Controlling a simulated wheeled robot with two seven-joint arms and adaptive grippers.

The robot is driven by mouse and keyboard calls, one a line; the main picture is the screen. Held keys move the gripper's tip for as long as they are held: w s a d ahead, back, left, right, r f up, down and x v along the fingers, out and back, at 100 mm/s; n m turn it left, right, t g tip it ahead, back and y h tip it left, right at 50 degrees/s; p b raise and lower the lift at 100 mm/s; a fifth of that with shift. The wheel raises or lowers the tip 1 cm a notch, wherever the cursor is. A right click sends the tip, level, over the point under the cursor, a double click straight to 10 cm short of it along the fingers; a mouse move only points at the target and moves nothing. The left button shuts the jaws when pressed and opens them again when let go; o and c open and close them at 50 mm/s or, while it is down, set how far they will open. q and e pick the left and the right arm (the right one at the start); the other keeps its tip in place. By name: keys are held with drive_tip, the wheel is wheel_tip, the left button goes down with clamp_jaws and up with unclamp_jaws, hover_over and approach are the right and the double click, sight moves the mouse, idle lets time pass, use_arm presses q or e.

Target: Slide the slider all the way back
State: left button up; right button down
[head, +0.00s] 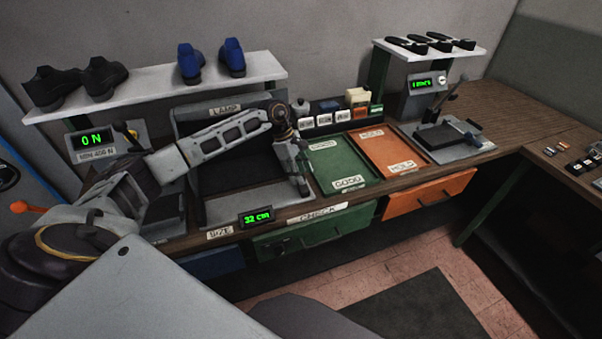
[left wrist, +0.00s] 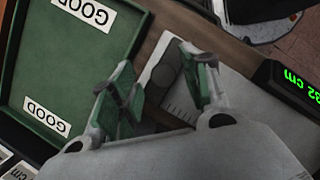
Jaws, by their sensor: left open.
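My left gripper (head: 301,186) is at the right end of the pale grey size plate (head: 240,207), fingers pointing down. In the left wrist view its two fingers (left wrist: 164,75) are apart, with nothing held between them. I cannot tell whether these marks belong to the slider. No slider shows clearly in the head view, where my gripper covers that end of the plate. The size display (head: 257,217) reads 32 cm.
The green GOOD tray (head: 343,160) is just right of my gripper, with the orange tray (head: 392,152) beyond. The LAMP housing (head: 222,110) stands behind the plate. A shelf with shoes (head: 160,88) hangs above left. A lever press (head: 448,130) stands at right.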

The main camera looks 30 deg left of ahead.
use_arm(q)
drive_tip(key=v, duration=1.1)
drive_tip(key=shift+r, duration=0.3)
drive_tip(key=shift+w+d, duration=0.1)
drive_tip(key=shift+w, duration=0.05)
